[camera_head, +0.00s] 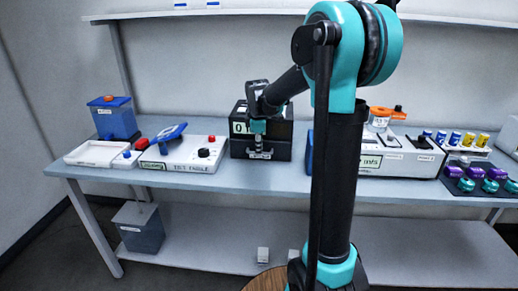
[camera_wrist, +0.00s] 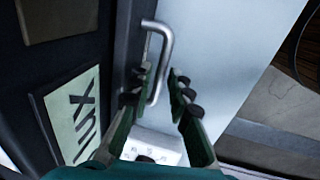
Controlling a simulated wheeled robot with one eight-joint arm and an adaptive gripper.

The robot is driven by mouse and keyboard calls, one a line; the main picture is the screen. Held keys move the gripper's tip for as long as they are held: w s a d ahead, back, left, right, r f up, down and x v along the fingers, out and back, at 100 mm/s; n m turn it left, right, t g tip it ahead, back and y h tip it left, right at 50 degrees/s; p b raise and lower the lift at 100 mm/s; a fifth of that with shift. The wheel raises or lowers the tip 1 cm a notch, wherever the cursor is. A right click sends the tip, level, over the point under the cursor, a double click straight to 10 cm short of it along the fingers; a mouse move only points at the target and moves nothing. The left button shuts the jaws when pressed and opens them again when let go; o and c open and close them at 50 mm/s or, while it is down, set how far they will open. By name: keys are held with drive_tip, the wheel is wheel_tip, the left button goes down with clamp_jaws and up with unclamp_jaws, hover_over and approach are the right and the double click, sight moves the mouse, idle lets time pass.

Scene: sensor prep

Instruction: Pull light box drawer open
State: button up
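The light box (camera_head: 282,132) is a dark box at the middle of the bench, with a pale display on its upper front. In the wrist view its dark front carries a pale green label (camera_wrist: 72,115) reading LUX. A silver bar handle (camera_wrist: 164,42) stands out from that front. My gripper (camera_head: 258,150) is in front of the box and hides part of it. In the wrist view my gripper (camera_wrist: 159,78) is open, with one finger on each side of the handle bar. A gap shows between the right finger and the bar. The drawer looks shut or nearly so.
A white device (camera_head: 180,158) with red and black knobs stands left of the box. A white tray (camera_head: 92,154) and a blue-lidded container (camera_head: 113,118) are farther left. My arm hides bench right of the box.

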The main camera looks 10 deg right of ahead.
clamp_jaws()
drive_tip(key=shift+s, duration=0.1)
drive_tip(key=s+a, duration=0.1)
drive_tip(key=s, duration=0.3)
drive_tip(key=s+a, duration=0.1)
drive_tip(key=s, duration=0.3)
drive_tip(key=s+a, duration=0.1)
drive_tip(key=s, duration=0.3)
drive_tip(key=shift+s+a, duration=0.2)
drive_tip(key=shift+s, duration=0.05)
unclamp_jaws()
